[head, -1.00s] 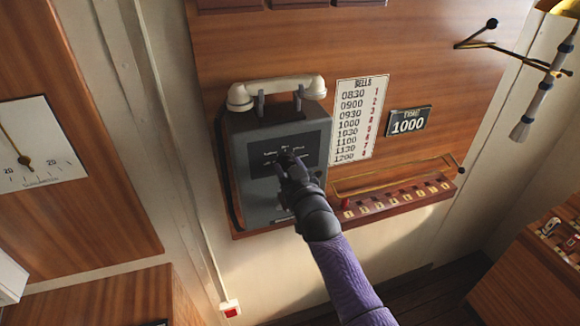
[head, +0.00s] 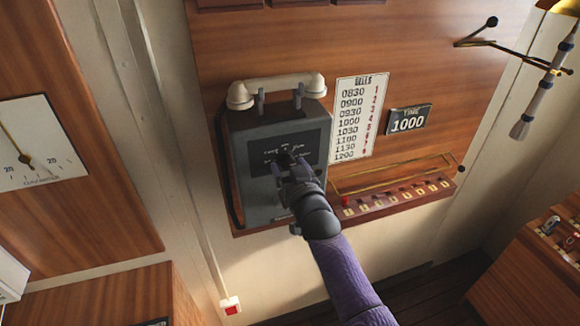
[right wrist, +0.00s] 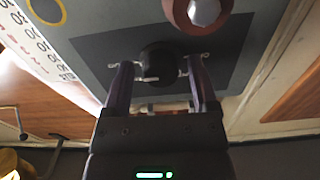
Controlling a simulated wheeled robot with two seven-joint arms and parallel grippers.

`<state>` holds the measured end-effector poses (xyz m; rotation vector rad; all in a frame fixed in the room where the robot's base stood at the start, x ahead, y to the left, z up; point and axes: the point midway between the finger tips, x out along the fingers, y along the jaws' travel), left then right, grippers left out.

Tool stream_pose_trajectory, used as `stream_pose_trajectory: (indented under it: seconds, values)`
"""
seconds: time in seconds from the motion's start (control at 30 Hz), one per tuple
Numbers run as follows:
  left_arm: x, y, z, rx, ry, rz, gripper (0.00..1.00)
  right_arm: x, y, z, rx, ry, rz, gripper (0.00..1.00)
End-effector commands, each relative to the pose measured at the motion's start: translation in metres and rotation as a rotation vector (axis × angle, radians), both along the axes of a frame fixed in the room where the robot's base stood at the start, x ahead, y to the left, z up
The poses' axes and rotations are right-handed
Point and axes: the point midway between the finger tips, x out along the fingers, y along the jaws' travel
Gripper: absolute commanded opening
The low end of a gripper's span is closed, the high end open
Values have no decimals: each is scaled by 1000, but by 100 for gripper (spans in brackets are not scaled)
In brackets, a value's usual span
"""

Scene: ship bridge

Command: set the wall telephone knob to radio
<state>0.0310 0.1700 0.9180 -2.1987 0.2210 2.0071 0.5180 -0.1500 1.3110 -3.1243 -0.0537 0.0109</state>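The wall telephone (head: 262,205) is a grey box on the wood panel, with a cream handset (head: 275,88) on top. Its dark label plate (head: 256,150) carries small white words, too blurred to read surely. In the right wrist view the round black knob (right wrist: 158,63) sits on that plate, between the two fingers of my right gripper (right wrist: 160,72). Narrow gaps show between the fingers and the knob, so the gripper looks open around it. In the head view my right gripper (head: 290,164) hides most of the knob; its pointing cannot be told. My left gripper is out of view.
Right of the telephone are the bells card (head: 357,118), the time plate (head: 408,119) and a low rack (head: 398,196) with a brass rail. A red-white wall box (head: 230,307) is below. A dark red round part (right wrist: 205,12) protrudes near the knob in the wrist view.

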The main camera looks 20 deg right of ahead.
Motion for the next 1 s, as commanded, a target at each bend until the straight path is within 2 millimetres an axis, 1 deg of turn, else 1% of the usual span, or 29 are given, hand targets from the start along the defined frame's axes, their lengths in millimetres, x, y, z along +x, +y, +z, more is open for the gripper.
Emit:
stream_pose_trajectory:
  seconds: [0.27, 0.37, 0.47, 0.7, 0.73, 0.8, 0.87, 1.0]
  values:
    - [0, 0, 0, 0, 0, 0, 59, 0, 0, 2, -1, -5, 0, 84]
    - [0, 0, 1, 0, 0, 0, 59, -4, 0, 2, -1, -5, 0, 84]
    - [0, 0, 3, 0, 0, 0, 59, -19, -1, 2, -1, -4, 0, 84]
    - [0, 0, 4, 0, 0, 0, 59, -76, -3, 1, -1, -2, 0, 84]
    - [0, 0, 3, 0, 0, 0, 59, -82, -3, 0, -1, -2, 0, 84]
    - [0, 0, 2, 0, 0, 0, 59, -92, -3, 0, -1, -3, 0, 84]
    - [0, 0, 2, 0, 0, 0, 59, -97, -3, 1, -1, -2, 0, 84]
    - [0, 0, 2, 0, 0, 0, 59, -99, -3, 2, -1, -4, 0, 84]
